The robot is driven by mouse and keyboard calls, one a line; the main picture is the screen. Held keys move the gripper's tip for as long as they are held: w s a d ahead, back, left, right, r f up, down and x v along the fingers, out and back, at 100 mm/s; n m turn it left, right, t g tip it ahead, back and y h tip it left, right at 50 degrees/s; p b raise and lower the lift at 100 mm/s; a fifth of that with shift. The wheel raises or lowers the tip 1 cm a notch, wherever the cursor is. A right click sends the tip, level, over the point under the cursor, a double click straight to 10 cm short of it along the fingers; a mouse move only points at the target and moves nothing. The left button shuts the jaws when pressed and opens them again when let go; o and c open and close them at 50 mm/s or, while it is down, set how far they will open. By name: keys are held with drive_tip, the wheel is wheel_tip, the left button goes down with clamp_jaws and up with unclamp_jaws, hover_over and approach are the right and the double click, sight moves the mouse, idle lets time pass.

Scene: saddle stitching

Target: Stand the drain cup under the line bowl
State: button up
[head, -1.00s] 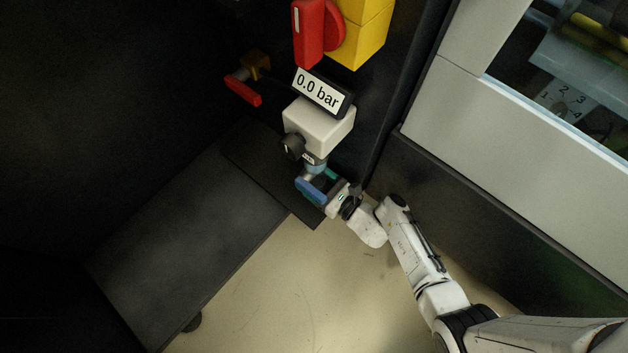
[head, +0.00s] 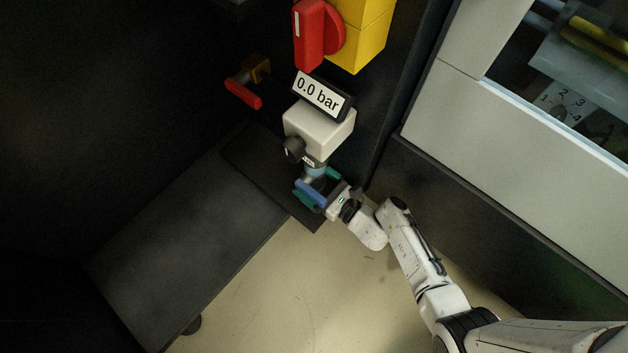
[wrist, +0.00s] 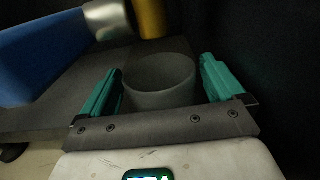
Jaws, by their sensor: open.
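The drain cup (wrist: 160,82) is a round grey cup, upright and open at the top, between my gripper's two teal fingers. My gripper (wrist: 160,85) is open, with a finger on each side of the cup and a dark gap visible on the right. In the head view my gripper (head: 318,186) reaches in from the right, below the line bowl (head: 315,169), a pale blue piece under the white gauge body (head: 320,127). The cup is mostly hidden there. A brass stem (wrist: 152,18) hangs just beyond and above the cup in the wrist view.
A blue bar with a silver end (wrist: 50,55) lies close above the left finger. A dark plate (head: 260,175) lies beneath. A red lever (head: 243,92) and red knob (head: 310,35) are above. The display reads 0.0 bar. A dark wall stands close on the right.

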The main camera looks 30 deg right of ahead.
drive_tip(key=p+v, duration=0.3)
drive_tip(key=v, duration=0.9)
